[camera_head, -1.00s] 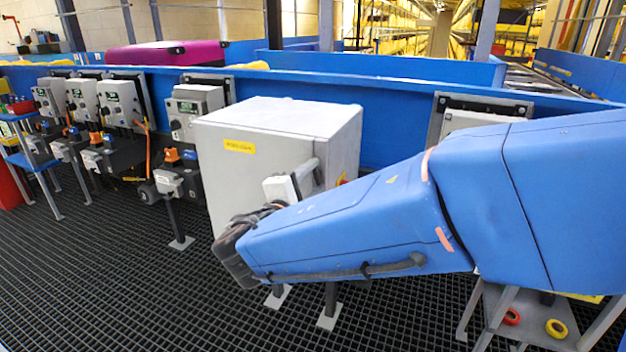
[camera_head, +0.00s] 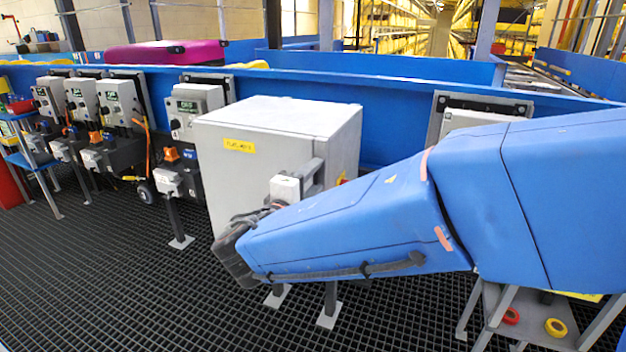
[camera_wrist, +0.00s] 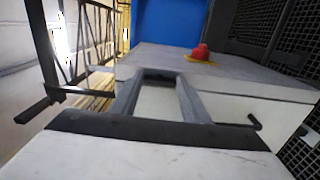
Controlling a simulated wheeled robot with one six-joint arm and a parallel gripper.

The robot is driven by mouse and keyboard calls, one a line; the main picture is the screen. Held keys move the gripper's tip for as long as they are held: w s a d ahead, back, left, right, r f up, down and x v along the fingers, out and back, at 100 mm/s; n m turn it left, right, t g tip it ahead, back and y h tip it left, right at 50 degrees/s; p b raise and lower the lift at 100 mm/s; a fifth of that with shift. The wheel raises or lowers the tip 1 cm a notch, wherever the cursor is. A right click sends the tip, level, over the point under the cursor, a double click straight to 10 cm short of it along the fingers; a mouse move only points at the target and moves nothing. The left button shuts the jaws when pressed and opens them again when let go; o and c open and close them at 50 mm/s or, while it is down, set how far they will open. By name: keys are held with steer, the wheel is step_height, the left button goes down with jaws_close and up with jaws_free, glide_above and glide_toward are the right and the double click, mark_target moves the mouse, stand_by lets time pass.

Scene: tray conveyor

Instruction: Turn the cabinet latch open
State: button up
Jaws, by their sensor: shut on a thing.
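The cabinet is a light grey box (camera_head: 253,170) with a yellow label on its front, standing on legs in the middle of the head view. My gripper (camera_head: 312,168) has a white body and grey fingers and is at the right part of the cabinet front. In the wrist view the two grey fingers of my gripper (camera_wrist: 160,76) reach ahead from the white body, with a small dark piece, seemingly the latch (camera_wrist: 158,72), between their tips. The fingers are shut on it. The latch is mostly hidden in the head view by my gripper and arm, so its exact angle cannot be told.
A red knob on a yellow base (camera_wrist: 199,53) sits on the cabinet beyond my fingers. A blue conveyor wall (camera_head: 400,125) runs behind the cabinet. Several grey control boxes (camera_head: 120,102) stand at left. Dark grating floor (camera_head: 110,270) is open in front.

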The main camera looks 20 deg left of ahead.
steer(key=o, duration=1)
steer(key=shift+o, duration=0.2)
steer(key=shift+s, duration=0.1)
steer(key=s+a, duration=0.1)
steer(key=s, duration=1.6)
steer(key=shift+a, duration=0.15)
steer(key=shift+s, duration=0.1)
